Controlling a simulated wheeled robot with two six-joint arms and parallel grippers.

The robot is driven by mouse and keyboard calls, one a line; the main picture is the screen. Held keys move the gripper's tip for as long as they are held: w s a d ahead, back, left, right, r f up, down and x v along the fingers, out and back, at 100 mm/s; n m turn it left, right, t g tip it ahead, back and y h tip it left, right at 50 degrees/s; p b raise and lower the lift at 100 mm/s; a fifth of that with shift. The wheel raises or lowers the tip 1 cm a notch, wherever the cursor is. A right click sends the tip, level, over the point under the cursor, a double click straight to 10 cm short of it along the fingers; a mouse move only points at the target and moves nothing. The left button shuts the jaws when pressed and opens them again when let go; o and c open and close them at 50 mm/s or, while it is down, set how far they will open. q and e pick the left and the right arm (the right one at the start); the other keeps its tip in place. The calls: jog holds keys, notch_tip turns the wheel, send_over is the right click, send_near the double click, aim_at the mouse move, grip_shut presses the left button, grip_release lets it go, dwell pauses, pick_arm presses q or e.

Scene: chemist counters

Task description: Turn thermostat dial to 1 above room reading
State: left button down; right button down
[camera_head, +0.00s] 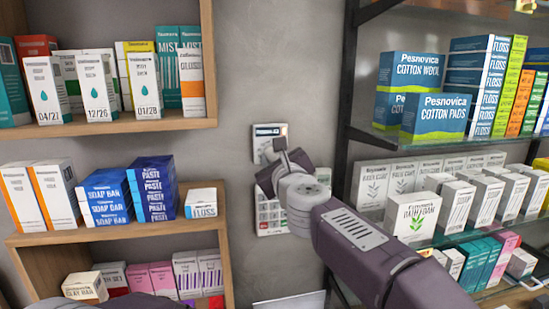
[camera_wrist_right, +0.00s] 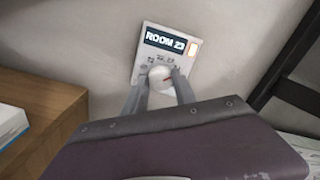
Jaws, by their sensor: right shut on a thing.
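The thermostat (camera_head: 266,131) is a small pale plate on the grey wall between the two shelf units. In the right wrist view the thermostat plate (camera_wrist_right: 193,60) has a dark display (camera_wrist_right: 166,41) reading "ROOM 23" and a small orange-lit patch at its right. Below the display is a round white dial (camera_wrist_right: 160,78) with a small reddish mark, and tiny numbers above it too small to read surely. My right gripper (camera_wrist_right: 161,88) is shut on the dial, one finger on each side. In the head view my right gripper (camera_head: 280,150) hides the dial. My left gripper is not in view.
A white keypad-like panel (camera_head: 270,215) is on the wall below the thermostat, partly behind my right arm. Wooden shelves (camera_head: 140,127) with boxes stand at left. Dark-framed glass shelves (camera_head: 385,140) with boxes stand close at right. Bare wall lies above the thermostat.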

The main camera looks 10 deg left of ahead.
jog(key=shift+r, duration=0.35)
jog(key=c, duration=1.2)
grip_release()
jog(key=shift+o, duration=1)
jog(key=shift+f, duration=0.1)
jog(key=shift+w+a+f, duration=0.1)
jog(key=shift+w+f, duration=0.05)
jog(key=shift+s+f+b, duration=0.1)
jog(key=shift+s+b, duration=0.2)
jog(key=shift+s, duration=0.1)
jog(key=b+v, duration=0.2)
jog(key=v, duration=0.6)
